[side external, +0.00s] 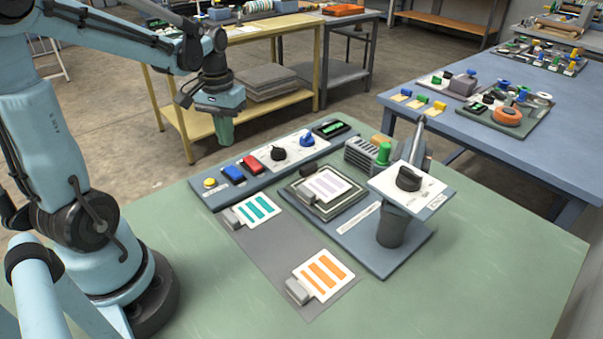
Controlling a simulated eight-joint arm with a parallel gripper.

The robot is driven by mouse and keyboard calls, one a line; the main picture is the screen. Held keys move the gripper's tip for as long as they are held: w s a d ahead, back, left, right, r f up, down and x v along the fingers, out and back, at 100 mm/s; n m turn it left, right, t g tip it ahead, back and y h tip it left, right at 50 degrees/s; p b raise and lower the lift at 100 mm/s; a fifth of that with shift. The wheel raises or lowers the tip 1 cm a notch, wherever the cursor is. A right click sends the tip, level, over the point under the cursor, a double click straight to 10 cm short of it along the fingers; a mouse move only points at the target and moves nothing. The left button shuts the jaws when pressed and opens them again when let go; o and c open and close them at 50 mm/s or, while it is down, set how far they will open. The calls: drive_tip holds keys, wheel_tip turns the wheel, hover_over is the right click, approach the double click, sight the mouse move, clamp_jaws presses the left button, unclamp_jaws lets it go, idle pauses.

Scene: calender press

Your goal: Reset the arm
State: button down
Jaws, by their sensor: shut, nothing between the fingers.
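My gripper (220,132) hangs pointing down above the back left of the green table (480,265), past the control strip's left end. Its green fingers are shut with nothing between them. It is apart from everything on the table. My light blue arm reaches in from the left and bends down to it. The control strip (247,183) carries a yellow button (209,183), a blue switch (233,174), a red switch (252,164), a black knob (279,154) and a blue knob (308,139).
A teal-striped card (252,210) and an orange-striped card (323,274) lie on a grey mat (265,258). Right of them a press base (372,245) holds a framed pad (326,186) and a raised black-knob panel (408,188). A blue table (500,150) stands behind right. The front right table is clear.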

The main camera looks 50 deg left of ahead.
drive_tip(key=d+r+m+t, duration=0.1)
drive_tip(key=d+m+t, duration=0.2)
drive_tip(key=d, duration=0.5)
drive_tip(key=d+r+m+t, duration=0.2)
drive_tip(key=d+m+t, duration=0.1)
drive_tip(key=d, duration=0.5)
drive_tip(key=shift+s+d+r+t, duration=0.25)
drive_tip(key=shift+s+t, duration=0.1)
drive_tip(key=shift+t, duration=0.25)
drive_tip(key=shift+a, duration=0.15)
drive_tip(key=a+r+m+g, duration=0.3)
drive_tip(key=a+m+g, duration=0.4)
drive_tip(key=a+m, duration=0.6)
drive_tip(key=shift+w+a+r+m, duration=0.25)
drive_tip(key=shift+w+r+m, duration=0.1)
drive_tip(key=shift+m, duration=2.15)
drive_tip(key=shift+f, duration=0.15)
